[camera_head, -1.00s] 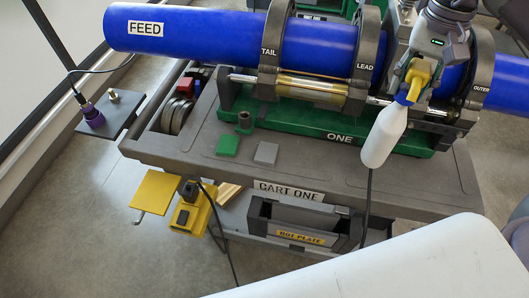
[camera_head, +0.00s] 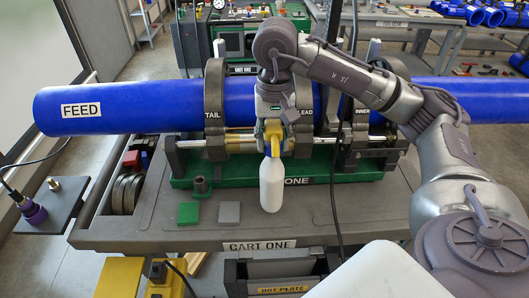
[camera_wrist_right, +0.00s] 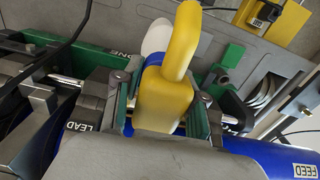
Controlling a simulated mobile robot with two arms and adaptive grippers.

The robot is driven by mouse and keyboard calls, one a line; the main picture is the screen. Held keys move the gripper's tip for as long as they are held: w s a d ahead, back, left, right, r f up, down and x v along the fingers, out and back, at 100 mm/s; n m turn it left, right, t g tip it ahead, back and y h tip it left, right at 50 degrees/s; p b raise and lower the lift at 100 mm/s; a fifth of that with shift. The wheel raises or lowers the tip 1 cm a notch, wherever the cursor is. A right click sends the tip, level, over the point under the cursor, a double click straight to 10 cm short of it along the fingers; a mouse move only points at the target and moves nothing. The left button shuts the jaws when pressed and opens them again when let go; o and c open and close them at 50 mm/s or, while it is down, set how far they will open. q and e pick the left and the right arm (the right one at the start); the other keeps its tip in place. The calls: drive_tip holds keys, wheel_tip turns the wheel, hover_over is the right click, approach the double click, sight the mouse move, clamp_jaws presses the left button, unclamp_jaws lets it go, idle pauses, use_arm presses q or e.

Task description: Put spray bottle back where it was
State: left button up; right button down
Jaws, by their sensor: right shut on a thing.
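The spray bottle has a white body (camera_head: 271,186), a blue collar and a yellow trigger head (camera_head: 272,133). My right gripper (camera_head: 273,122) is shut on the yellow head. The bottle hangs nearly upright in front of the green-based machine, between the TAIL and LEAD clamps. Its bottom shows over the grey cart top (camera_head: 330,228); I cannot tell whether it touches. In the right wrist view the yellow head (camera_wrist_right: 165,98) sits between the two fingers (camera_wrist_right: 160,108), with part of the white body (camera_wrist_right: 156,38) beyond. My left gripper is not in view.
A green square (camera_head: 188,213) and a grey square (camera_head: 229,212) lie on the cart top, left of the bottle. A blue FEED pipe (camera_head: 130,107) runs through the clamps. A black cable (camera_head: 334,200) hangs to the right. A purple tool (camera_head: 31,209) stands on a side shelf.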

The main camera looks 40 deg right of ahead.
sight(266, 157)
drive_tip(key=shift+w+a+f, duration=0.4)
drive_tip(key=shift+w+a, duration=0.1)
drive_tip(key=shift+a, duration=0.1)
wheel_tip(266, 157, down, 4)
drive_tip(key=shift+r+p, duration=0.1)
drive_tip(key=shift+p, duration=0.8)
drive_tip(key=shift+f, duration=0.2)
drive_tip(key=shift+f+b, duration=0.2)
drive_tip(key=shift+b, duration=0.1)
drive_tip(key=c, duration=0.7)
unclamp_jaws()
drive_tip(key=shift+r, duration=0.1)
